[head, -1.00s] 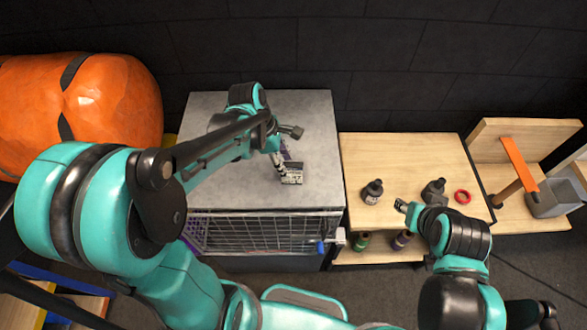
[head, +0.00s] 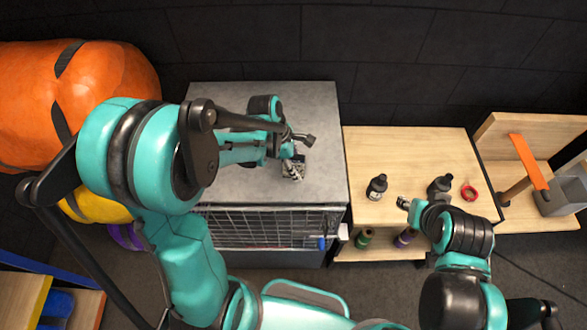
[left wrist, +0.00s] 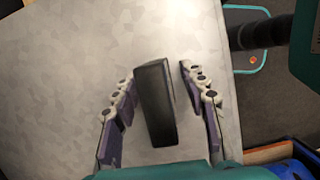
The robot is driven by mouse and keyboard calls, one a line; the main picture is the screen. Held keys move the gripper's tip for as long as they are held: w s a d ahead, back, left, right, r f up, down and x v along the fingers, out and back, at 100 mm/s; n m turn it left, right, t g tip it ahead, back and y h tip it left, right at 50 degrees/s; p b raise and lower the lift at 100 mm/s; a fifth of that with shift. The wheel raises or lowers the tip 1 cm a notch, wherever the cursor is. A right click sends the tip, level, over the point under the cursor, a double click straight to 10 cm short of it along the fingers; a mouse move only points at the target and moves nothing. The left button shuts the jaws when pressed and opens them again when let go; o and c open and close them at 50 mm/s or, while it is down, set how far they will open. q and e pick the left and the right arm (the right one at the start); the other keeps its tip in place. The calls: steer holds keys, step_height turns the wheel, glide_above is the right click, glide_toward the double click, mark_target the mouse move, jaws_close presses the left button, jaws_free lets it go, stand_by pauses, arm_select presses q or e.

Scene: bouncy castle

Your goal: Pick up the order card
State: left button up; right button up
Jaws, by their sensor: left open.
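My left gripper (head: 288,165) is over the grey top of a cabinet in the head view. In the left wrist view its two purple-and-white fingers (left wrist: 158,95) are apart, one on each side of a dark, narrow block-like item (left wrist: 156,100). Gaps show between the item and both fingers. In the head view a small black-and-white patterned piece (head: 293,172) shows at the fingertips, partly covered by them. It may be the order card, but no print is readable. My right gripper (head: 403,203) is by the wooden table's front edge, too small to read.
The grey cabinet top (head: 225,180) is otherwise clear, with a wire mesh front (head: 265,228) below. An orange inflatable (head: 110,75) stands at left.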

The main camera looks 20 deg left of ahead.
arm_select(q)
steer(key=shift+w+d+f, duration=0.15)
steer(key=shift+d+f, duration=0.05)
steer(key=shift+f, duration=0.5)
jaws_close()
steer(key=shift+r, duration=0.15)
